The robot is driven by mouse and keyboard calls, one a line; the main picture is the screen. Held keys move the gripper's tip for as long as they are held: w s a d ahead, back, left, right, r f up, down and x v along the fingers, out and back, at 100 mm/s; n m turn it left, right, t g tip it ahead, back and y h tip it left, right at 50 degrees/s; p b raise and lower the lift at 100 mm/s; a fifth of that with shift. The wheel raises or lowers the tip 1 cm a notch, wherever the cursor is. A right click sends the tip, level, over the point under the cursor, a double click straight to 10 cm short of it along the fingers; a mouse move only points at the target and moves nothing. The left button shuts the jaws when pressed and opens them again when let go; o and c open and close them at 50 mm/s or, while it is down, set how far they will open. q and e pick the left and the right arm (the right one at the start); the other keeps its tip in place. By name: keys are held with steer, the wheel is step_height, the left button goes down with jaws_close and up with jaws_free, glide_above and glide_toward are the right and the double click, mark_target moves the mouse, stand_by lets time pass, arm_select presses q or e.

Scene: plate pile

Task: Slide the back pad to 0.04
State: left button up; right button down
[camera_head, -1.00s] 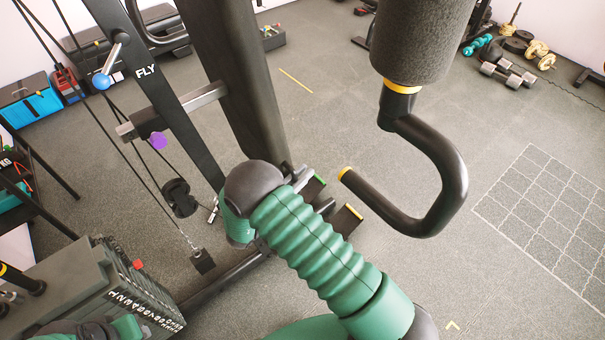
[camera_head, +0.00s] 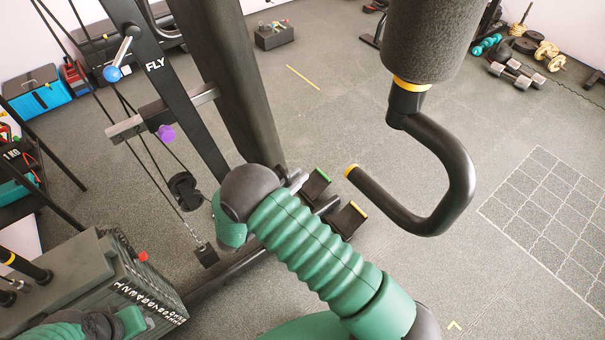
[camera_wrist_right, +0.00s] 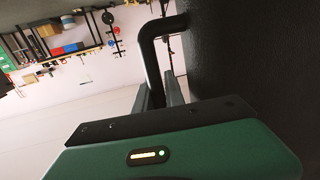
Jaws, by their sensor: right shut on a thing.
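The back pad (camera_head: 228,80) is a tall dark pad in the upper left middle of the head view. It is fixed to a grey slide bar (camera_head: 201,96) that passes the black upright marked FLY (camera_head: 150,70). A purple knob (camera_head: 166,133) is on the bar beside the upright. In the wrist view my right gripper (camera_wrist_right: 160,92) is shut on a bent black handle (camera_wrist_right: 152,62), beside a large dark surface (camera_wrist_right: 245,65) that appears to be the pad. In the head view my right arm hides this grip.
A thick padded roller (camera_head: 428,40) with a curved black handle (camera_head: 455,190) hangs at right. A weight stack (camera_head: 125,270) stands at lower left. Cables run down at left. Dumbbells (camera_head: 515,73) lie far right.

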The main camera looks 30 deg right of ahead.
steer(key=c, duration=1.7)
jaws_free()
steer(key=shift+w, duration=0.1)
steer(key=shift+c, duration=0.2)
steer(key=shift+o, duration=0.2)
steer(key=shift+d, duration=0.1)
steer(key=v, duration=1.2)
steer(key=shift+f, duration=0.15)
